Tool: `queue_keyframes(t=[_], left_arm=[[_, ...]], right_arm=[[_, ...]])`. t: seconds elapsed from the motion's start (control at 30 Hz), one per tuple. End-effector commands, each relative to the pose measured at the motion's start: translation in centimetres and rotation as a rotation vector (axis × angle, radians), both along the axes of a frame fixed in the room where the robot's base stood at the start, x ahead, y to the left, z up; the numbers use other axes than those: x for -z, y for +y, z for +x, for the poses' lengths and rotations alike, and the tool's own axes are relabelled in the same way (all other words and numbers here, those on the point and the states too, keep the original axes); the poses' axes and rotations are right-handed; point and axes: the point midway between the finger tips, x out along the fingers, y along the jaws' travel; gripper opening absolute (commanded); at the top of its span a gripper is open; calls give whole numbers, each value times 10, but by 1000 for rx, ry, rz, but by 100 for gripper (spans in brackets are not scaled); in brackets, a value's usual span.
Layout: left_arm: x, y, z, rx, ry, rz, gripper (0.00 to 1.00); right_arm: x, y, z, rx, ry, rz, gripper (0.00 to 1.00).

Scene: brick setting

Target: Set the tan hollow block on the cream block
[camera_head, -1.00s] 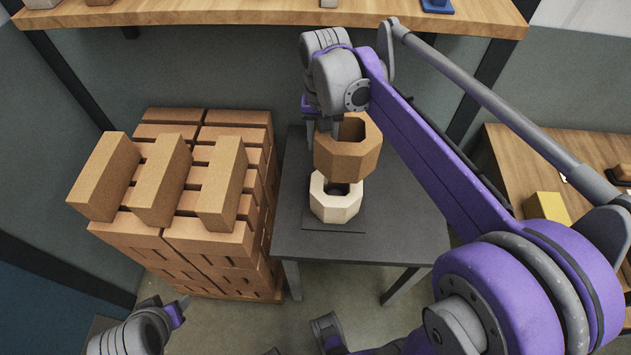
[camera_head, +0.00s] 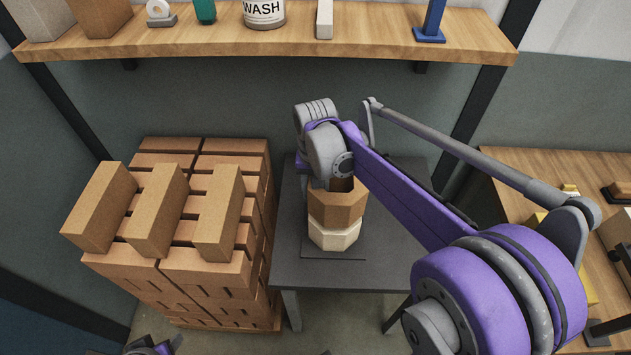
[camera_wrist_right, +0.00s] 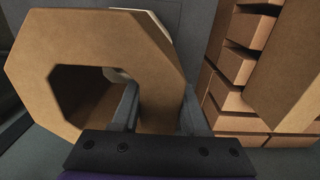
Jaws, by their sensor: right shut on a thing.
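The tan hollow block (camera_head: 338,208) is an eight-sided ring, upright directly above the cream block (camera_head: 334,240), with no gap showing between them. I cannot tell whether its weight rests there. The cream block stands on a dark square on the grey table; its top is hidden. My right gripper (camera_head: 323,186) is shut on the wall of the tan block, its fingers mostly hidden by the wrist. The right wrist view shows the tan block (camera_wrist_right: 95,38) with its wall between the fingers (camera_wrist_right: 160,105). My left gripper (camera_head: 155,348) is partly cut off at the bottom edge.
A stack of bricks (camera_head: 180,265) with three tan bricks on top stands close left of the grey table (camera_head: 390,240). A wooden shelf (camera_head: 270,42) with several items runs along the back. A wooden bench (camera_head: 535,180) is at the right.

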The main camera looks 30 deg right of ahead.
Motion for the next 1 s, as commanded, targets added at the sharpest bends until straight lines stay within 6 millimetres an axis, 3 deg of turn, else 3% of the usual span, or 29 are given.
queue_keyframes(t=[0.97,1.0], left_arm=[[9,0,-2,0,4,0,50],[9,0,-2,0,4,0,50]], right_arm=[[19,0,0,0,1,-1,0],[20,0,0,0,0,0,49]])
